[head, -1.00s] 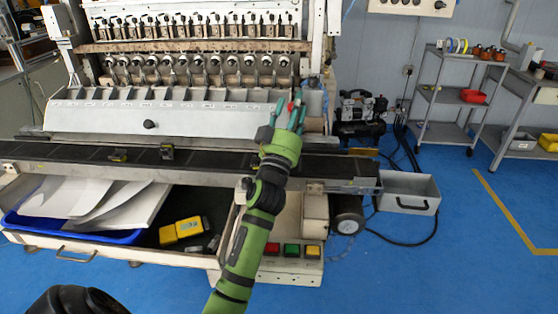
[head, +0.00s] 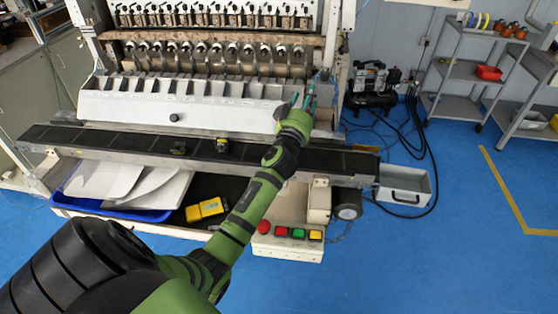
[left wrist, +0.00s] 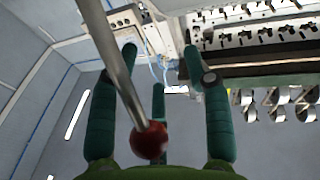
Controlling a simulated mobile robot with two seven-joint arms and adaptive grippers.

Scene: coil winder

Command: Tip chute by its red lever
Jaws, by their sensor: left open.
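The grey chute (head: 150,104) with a row of compartments runs across the front of the coil winder, its dividers along the top and a black knob on its front face. My left gripper (head: 304,98) is at the chute's right end, its teal fingers open and pointing up. In the left wrist view, the lever's red ball (left wrist: 149,141) on a metal rod (left wrist: 116,68) shows between the spread fingers, close to the palm. I cannot tell whether the fingers touch it. The lever is mostly hidden by the gripper in the head view. My right gripper is not in view.
A black conveyor (head: 120,142) with small dark-and-yellow parts runs below the chute, leading right to a metal bin (head: 404,190). A blue tray (head: 118,207) with white sheets lies below. Coloured buttons (head: 298,233) sit at the front. The blue floor at right is clear.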

